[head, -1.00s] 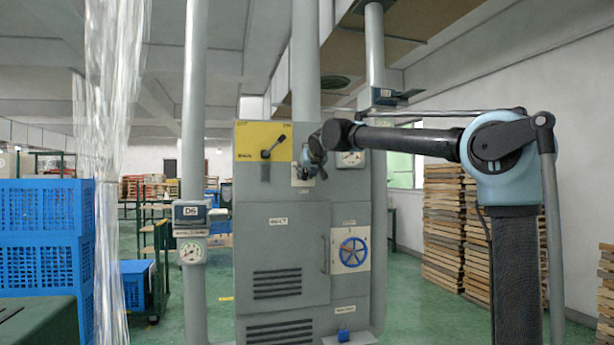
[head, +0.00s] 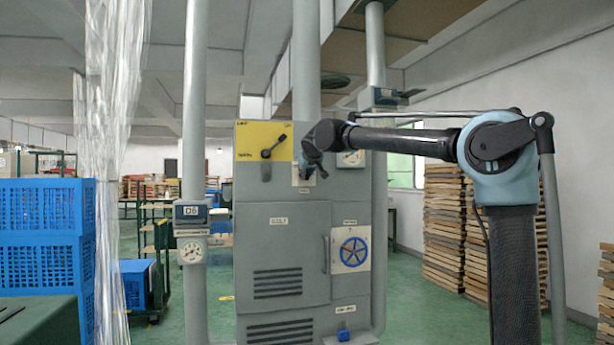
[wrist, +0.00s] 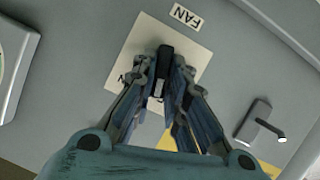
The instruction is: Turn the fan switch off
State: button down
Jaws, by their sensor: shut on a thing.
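The fan switch is a small black lever (wrist: 164,57) on a pale square plate (wrist: 142,40) of the grey cabinet. A "FAN" label (wrist: 186,17) sits beside the plate in the wrist view. My gripper (wrist: 163,72) has its two fingers on either side of the lever, closed on it. In the head view my gripper (head: 312,166) is at the plate on the cabinet's upper front and hides the switch. A letter like "N" shows on the plate by the left finger; the rest of that marking is hidden.
A yellow panel with a black lever handle (head: 273,146) is left of my gripper, and a gauge (head: 350,158) is close on its right. A blue handwheel (head: 353,251) and a vertical door handle (head: 325,254) are lower on the cabinet (head: 285,230).

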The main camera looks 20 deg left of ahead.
jog(key=n+t+h, duration=0.1)
jog(key=n, duration=0.1)
jog(key=n+h, duration=0.1)
jog(key=n, duration=0.1)
jog(key=shift+s+a+f+t, duration=0.1)
jog(key=shift+a+f+t, duration=0.05)
jog(key=shift+t, duration=0.25)
dwell(0.5)
jog(key=c, duration=1.6)
grip_release()
jog(key=v, duration=1.2)
jog(key=shift+f, duration=0.15)
